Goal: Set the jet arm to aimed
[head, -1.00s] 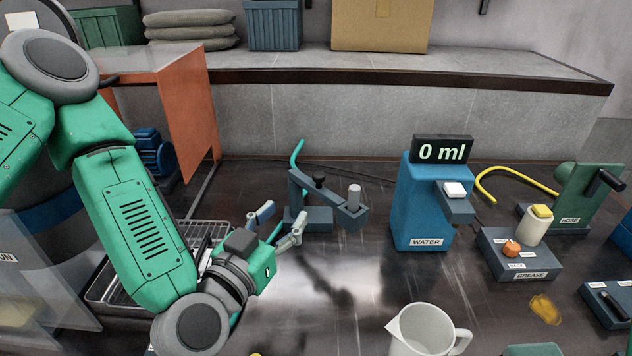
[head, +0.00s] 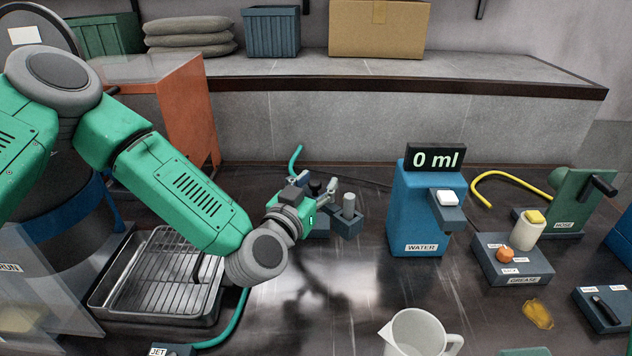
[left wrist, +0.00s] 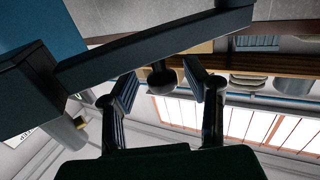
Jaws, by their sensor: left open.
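The jet arm (head: 347,222) is a dark blue-grey bar on a base, with a black knob on top and a grey cylinder (head: 349,203) at its right end. A green hose rises behind it. My left gripper (head: 315,184) is open at the knob and hides much of the bar and base. In the left wrist view the dark bar (left wrist: 150,48) crosses the top, and the round black knob (left wrist: 162,78) shows between the parted fingers. I cannot tell whether a finger touches it. My right gripper is not in view.
A blue water dispenser (head: 420,215) reading 0 ml stands to the right. A white jug (head: 415,335) stands in front. A wire rack tray (head: 150,312) lies below my left arm, near a JET label (head: 157,351). A grease box (head: 512,262) is farther right.

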